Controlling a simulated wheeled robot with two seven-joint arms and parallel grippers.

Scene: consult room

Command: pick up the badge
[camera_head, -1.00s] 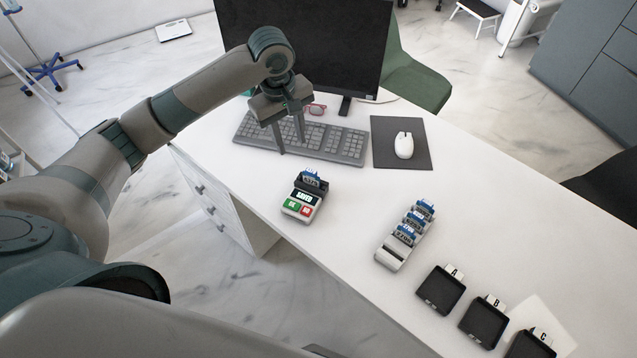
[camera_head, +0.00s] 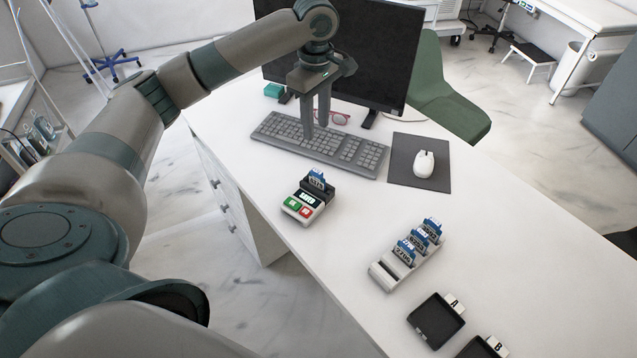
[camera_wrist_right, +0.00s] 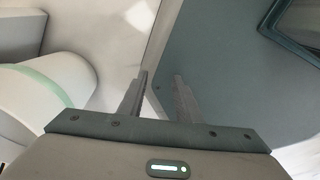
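A blue-topped badge (camera_head: 317,179) stands upright in a small dark reader (camera_head: 316,192) with a green and a red button, on the white desk. Three similar badges (camera_head: 417,243) stand in a light grey rack (camera_head: 383,276) to its right. My left gripper (camera_head: 316,131) is empty, its two fingers pointing down with a gap between them, over the keyboard and behind the reader, apart from every badge. My right gripper (camera_wrist_right: 161,75) shows in the right wrist view with its fingers apart and nothing between them. No badge shows in that view.
The keyboard (camera_head: 275,130), red glasses (camera_head: 340,118) and monitor (camera_head: 385,60) are near my left gripper. A white mouse (camera_head: 424,164) sits on a dark mat (camera_head: 404,172). Black trays marked A (camera_head: 436,320) and B (camera_head: 478,350) are at the front right. The desk between reader and rack is clear.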

